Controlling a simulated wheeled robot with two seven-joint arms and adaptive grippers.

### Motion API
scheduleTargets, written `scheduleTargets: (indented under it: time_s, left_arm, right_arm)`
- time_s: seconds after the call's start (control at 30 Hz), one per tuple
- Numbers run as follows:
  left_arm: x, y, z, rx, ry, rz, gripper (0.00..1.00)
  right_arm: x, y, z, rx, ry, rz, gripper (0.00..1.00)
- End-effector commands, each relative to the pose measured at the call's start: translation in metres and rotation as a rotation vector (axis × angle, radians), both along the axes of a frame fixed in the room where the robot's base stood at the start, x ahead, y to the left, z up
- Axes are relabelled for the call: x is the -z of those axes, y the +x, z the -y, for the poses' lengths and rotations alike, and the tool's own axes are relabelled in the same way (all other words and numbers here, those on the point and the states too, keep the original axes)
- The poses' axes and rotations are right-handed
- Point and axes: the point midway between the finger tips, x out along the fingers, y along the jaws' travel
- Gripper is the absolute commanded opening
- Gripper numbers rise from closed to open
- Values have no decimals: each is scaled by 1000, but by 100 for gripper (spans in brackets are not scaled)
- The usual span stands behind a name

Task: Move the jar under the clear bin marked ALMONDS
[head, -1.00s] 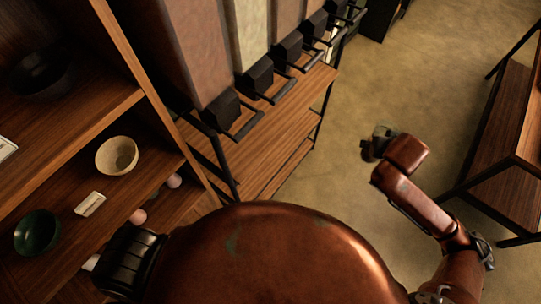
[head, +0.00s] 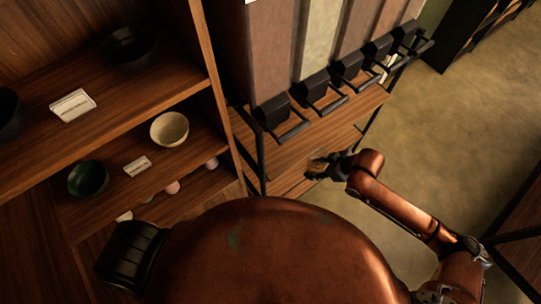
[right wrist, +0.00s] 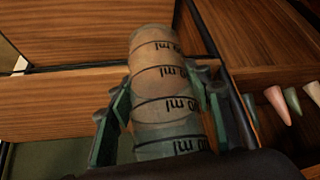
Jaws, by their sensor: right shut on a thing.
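The jar (right wrist: 163,85) is a clear cylinder with black "ml" marks in the right wrist view, showing the wood behind it. My right gripper (right wrist: 165,110) is shut on it, its dark green fingers on either side. In the head view the right gripper (head: 322,166) is small and dark, in front of the dispenser rack. Clear bins stand in a row there, filled brown (head: 272,55), pale (head: 317,40) and other browns. Each has a black spout with a lever below. No ALMONDS label is readable. My left gripper is out of view.
A wooden rack shelf (head: 300,145) lies below the spouts. A wooden shelving unit on the left holds a cream bowl (head: 169,129), a green bowl (head: 88,179) and a dark bowl (head: 128,46). Open floor (head: 450,120) lies to the right of the rack.

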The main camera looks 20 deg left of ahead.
Motion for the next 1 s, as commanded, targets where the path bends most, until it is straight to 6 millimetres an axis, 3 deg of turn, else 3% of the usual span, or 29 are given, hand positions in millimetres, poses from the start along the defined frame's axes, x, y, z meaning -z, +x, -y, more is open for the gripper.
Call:
scheduleTargets:
  time_s: [0.27,0.7,1.0]
  left_arm:
    - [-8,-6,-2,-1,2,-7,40]
    - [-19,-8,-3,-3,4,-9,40]
    - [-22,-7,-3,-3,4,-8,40]
  right_arm:
    - [9,-4,-40,-114,5,4,9]
    - [9,24,-137,-109,1,4,9]
    - [9,31,-163,-109,1,4,9]
